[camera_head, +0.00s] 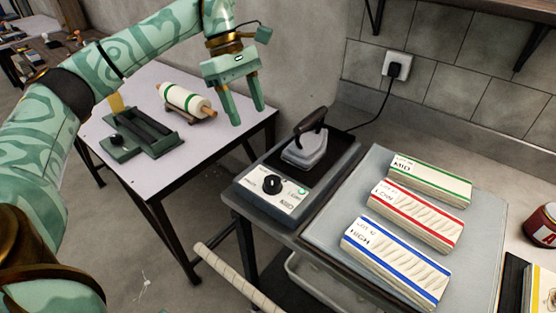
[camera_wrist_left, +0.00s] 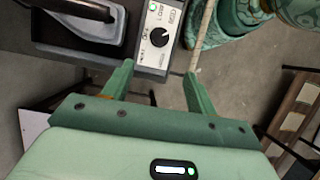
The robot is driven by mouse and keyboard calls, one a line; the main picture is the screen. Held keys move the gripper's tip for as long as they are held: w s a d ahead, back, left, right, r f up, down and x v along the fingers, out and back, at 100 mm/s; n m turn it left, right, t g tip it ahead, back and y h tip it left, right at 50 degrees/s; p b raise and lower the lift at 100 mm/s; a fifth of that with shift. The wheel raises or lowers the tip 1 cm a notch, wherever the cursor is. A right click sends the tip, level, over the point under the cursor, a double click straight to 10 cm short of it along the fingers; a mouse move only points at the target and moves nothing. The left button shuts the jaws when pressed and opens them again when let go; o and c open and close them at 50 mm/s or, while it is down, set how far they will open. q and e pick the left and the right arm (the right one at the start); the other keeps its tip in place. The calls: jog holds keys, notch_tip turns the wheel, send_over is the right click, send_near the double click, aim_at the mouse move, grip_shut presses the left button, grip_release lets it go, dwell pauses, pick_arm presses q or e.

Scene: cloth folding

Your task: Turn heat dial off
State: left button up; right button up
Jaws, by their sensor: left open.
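The heat dial (camera_head: 271,185) is a round black knob on the pale front panel (camera_head: 290,203) of a dark heating unit. Its setting is too small to read surely. It also shows in the left wrist view (camera_wrist_left: 159,37), beyond the fingertips. A small green light (camera_head: 303,190) glows beside it. An iron (camera_head: 306,147) with a dark handle stands on the unit behind the panel. My left gripper (camera_head: 247,115) is open and empty, its fingers pointing down, above and to the left of the unit. In its wrist view the gripper (camera_wrist_left: 159,70) is apart from the dial. My right gripper is out of view.
Folded cloths with green (camera_head: 431,180), red (camera_head: 416,215) and blue (camera_head: 395,262) stripes lie on a grey board at the right. A cord runs to the wall socket (camera_head: 397,66).

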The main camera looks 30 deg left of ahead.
pick_arm(q)
jog(key=m, duration=0.1)
jog(key=b, duration=0.6)
send_near(271, 179)
jog(key=shift+m, duration=0.3)
jog(key=x, duration=0.7)
jog(key=shift+f, duration=0.15)
jog(key=shift+d+f, duration=0.3)
jog(key=shift+f, duration=0.35)
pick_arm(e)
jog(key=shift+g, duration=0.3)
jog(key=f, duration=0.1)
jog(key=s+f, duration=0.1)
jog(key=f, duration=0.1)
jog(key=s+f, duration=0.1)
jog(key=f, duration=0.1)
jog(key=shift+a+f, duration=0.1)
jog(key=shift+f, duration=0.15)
pick_arm(q)
jog(key=c, duration=1)
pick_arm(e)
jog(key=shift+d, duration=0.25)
